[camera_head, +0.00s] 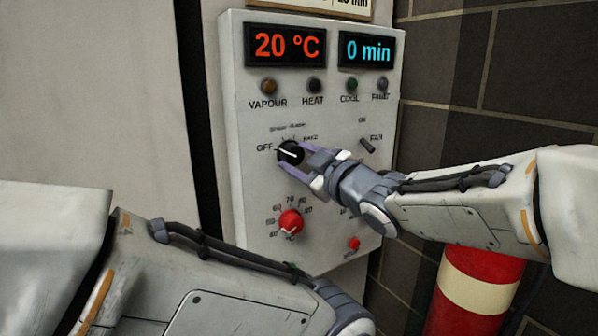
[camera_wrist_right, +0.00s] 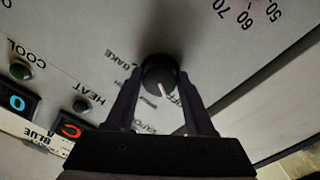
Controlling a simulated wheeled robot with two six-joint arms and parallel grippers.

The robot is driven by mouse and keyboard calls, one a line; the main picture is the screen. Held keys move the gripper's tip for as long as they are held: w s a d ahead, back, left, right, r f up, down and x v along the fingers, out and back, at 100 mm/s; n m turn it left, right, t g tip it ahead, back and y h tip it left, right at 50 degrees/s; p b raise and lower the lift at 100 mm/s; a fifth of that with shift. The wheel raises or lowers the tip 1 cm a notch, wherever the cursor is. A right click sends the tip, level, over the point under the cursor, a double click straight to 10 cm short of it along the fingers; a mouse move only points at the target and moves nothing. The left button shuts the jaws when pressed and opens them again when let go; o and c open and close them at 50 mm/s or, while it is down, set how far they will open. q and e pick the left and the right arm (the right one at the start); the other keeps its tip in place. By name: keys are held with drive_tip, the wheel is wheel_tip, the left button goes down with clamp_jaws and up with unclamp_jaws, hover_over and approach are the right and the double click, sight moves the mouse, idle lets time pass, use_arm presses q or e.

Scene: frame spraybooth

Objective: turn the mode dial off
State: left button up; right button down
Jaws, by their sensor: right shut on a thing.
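The black mode dial (camera_head: 290,151) is on the upper left of the control panel, beside the printed OFF label. Its white pointer line is toward OFF at the left. My right gripper (camera_head: 295,158) is shut on the dial, with a finger on either side. In the right wrist view the dial (camera_wrist_right: 159,75) sits between the two dark fingertips, and its white mark points toward the partly hidden OFF lettering. My left arm crosses the bottom of the head view; its gripper is out of frame.
The grey panel (camera_head: 240,120) has displays reading 20 °C (camera_head: 286,45) and 0 min (camera_head: 367,51). A red temperature knob (camera_head: 291,222), a fan switch (camera_head: 367,146) and a small red button (camera_head: 353,243) are nearby. A red-and-cream cylinder (camera_head: 470,290) stands at the lower right.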

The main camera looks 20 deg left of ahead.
drive_tip(key=shift+n+b, duration=0.55)
drive_tip(key=shift+n, duration=0.35)
drive_tip(key=shift+c, duration=1.3)
unclamp_jaws()
drive_tip(key=b+v, duration=0.1)
drive_tip(key=v, duration=0.9)
drive_tip(key=shift+s+d, duration=0.2)
